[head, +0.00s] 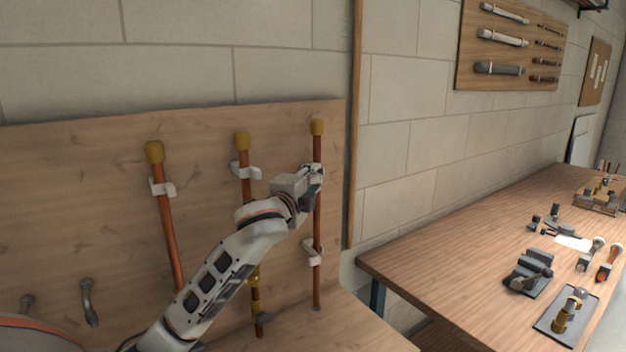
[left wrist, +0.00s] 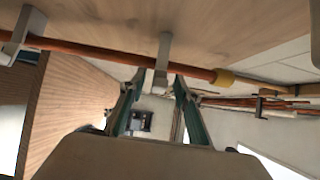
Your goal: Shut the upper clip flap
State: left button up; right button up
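The right-hand copper pipe (head: 317,225) stands upright on the wooden board under a brass cap (head: 317,127). Its upper white clip is mostly hidden behind my left gripper (head: 316,178) in the head view. In the left wrist view, that clip (left wrist: 163,52) reaches from the board to the pipe (left wrist: 115,53), and its white end lies in line with the gap between my fingers. I cannot tell the flap's angle. My left gripper (left wrist: 156,90) is open, its two green-sided fingers apart near the clip. The lower clip (head: 312,252) is on the same pipe. My right gripper is not in view.
Two more capped copper pipes (head: 168,228) (head: 245,187) with white clips stand to the left. A grey hook-shaped fitting (head: 89,303) is at the board's lower left. A wooden workbench (head: 450,250) with tools and fittings stands at right. Room in front of the board's right edge looks clear.

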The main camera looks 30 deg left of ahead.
pick_arm(q)
jog(key=shift+w, duration=0.2)
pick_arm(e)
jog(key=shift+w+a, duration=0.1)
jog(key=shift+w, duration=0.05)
pick_arm(q)
grip_shut()
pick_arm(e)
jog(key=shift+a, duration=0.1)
